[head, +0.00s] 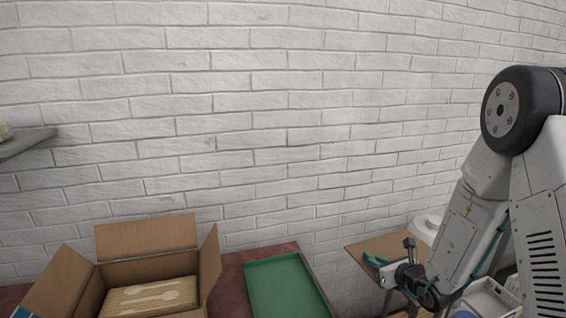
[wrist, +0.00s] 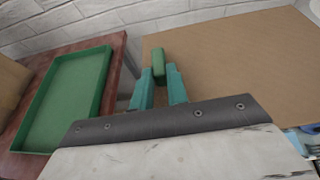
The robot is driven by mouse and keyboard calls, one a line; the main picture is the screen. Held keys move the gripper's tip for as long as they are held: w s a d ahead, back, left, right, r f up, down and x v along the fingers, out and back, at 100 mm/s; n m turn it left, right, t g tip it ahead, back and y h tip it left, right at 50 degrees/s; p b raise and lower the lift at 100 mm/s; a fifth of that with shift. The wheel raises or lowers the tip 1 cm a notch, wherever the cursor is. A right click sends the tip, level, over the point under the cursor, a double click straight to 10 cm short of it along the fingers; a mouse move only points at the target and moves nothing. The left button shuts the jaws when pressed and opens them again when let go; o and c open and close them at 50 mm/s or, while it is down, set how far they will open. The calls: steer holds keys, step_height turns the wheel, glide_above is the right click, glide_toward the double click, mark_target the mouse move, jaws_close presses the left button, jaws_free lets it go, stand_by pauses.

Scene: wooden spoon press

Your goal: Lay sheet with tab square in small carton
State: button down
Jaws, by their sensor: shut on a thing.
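A brown cardboard sheet (wrist: 235,60) spreads beyond my gripper in the wrist view, with a green tab (wrist: 158,62) standing on it. My gripper (wrist: 159,80) has its teal fingers on either side of the tab, shut on it. In the head view, the sheet (head: 362,250) is at the right beside the table, with my gripper (head: 376,261) over it. An open carton (head: 150,236) stands at the lower left, flaps spread. Wooden spoons (head: 152,298) lie in it on a ribbed, pale layer. The carton's lower part is cut off by the frame.
A green tray (head: 285,285), empty where visible, lies on the dark red table (head: 228,285) between carton and sheet; it also shows in the wrist view (wrist: 68,95). A white brick wall (head: 270,120) stands behind. A grey shelf (head: 25,143) juts out at left. Pale containers (head: 490,298) stand at lower right.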

step_height(320, 180, up, 11)
steer(key=w+a, duration=0.1)
steer(key=w, duration=0.1)
steer(key=shift+a+m+h, duration=0.35)
steer(key=shift+m+h, duration=0.05)
steer(key=shift+s+d, duration=0.1)
steer(key=shift+d, duration=0.1)
